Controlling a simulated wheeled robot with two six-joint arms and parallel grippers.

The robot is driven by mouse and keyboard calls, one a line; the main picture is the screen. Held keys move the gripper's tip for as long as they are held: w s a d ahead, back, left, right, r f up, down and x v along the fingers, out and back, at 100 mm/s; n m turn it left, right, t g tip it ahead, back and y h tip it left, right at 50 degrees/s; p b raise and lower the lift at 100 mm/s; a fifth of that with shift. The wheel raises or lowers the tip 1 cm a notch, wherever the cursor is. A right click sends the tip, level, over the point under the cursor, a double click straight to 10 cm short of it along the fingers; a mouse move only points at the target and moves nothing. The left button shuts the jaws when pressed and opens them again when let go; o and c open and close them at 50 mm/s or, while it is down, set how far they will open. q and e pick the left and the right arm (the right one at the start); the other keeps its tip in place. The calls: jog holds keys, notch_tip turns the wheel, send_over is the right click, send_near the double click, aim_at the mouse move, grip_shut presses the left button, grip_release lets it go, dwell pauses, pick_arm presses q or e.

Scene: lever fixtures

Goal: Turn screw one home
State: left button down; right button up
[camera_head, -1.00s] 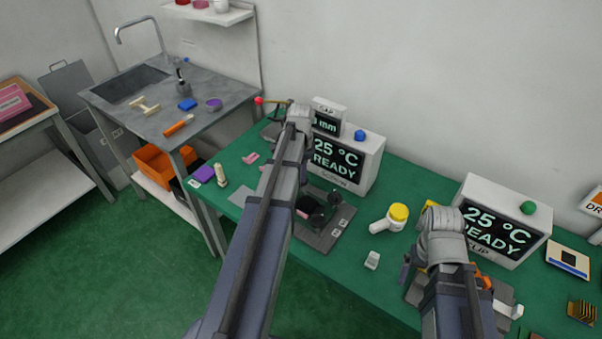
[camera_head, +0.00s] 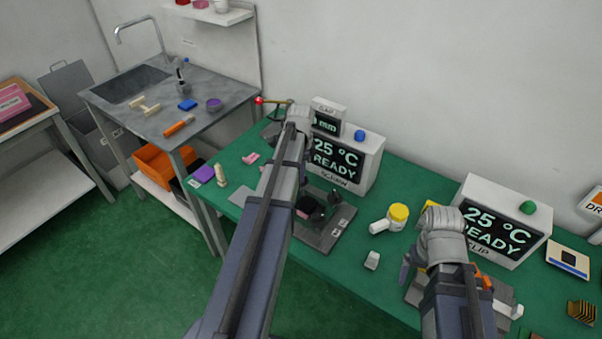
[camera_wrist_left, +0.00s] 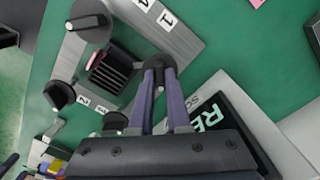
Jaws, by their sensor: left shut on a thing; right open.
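A grey plate (camera_wrist_left: 190,45) with several black knobs and number labels lies on the green table in front of a display box marked SCREW. In the left wrist view my left gripper (camera_wrist_left: 160,75) is shut on a black knob (camera_wrist_left: 158,62), the one nearest the label 1 (camera_wrist_left: 168,19). The fingertips partly cover the knob. Other knobs stand at the top (camera_wrist_left: 90,20) and left (camera_wrist_left: 60,95) of the plate. In the head view my left arm hides the gripper and part of the plate (camera_head: 325,239). My right gripper (camera_head: 407,268) is open over the table's right part.
The SCREW display box (camera_head: 360,162) stands right behind the plate and reads 25 °C READY. A second display box (camera_head: 505,225) stands further right.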

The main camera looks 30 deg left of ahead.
pick_arm(q)
jog(key=c, duration=0.9)
grip_release()
jog(key=shift+r, duration=0.1)
notch_tip(320, 180, up, 8)
jog(key=p, duration=0.8)
pick_arm(e)
notch_tip(320, 180, up, 8)
pick_arm(q)
jog(key=shift+f, duration=0.2)
pick_arm(e)
jog(key=shift+f, duration=0.15)
